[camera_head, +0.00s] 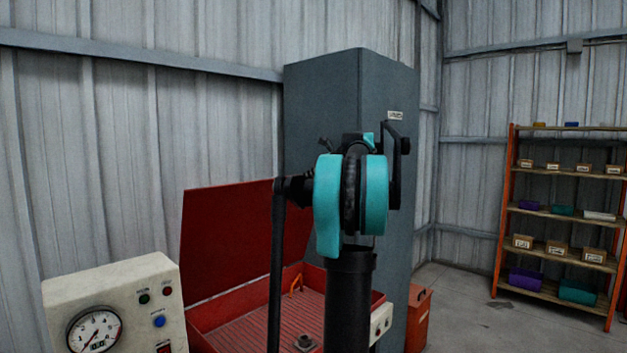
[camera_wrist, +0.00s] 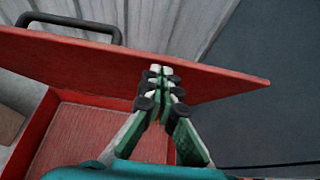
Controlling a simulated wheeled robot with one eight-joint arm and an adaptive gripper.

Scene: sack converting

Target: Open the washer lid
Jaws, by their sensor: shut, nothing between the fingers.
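The washer is a red open-topped basin (camera_head: 263,308) with a ribbed floor. Its red lid (camera_head: 232,240) stands raised, leaning up at the back near the wall. In the wrist view the lid (camera_wrist: 215,79) crosses the picture as a broad red panel, with a dark bar handle (camera_wrist: 68,24) along its edge at upper left. The basin (camera_wrist: 95,130) lies below it. My gripper (camera_wrist: 161,72) is shut and empty, its fingertips in front of the lid panel, away from the handle. I cannot tell whether the fingertips touch the lid. In the head view the gripper is hidden behind my arm.
A cream control box (camera_head: 120,300) with a gauge stands at lower left. A tall grey cabinet (camera_head: 320,105) stands behind my arm. An orange bin (camera_head: 419,315) is right of the washer. A shelf rack (camera_head: 555,210) stands far right, with open floor before it.

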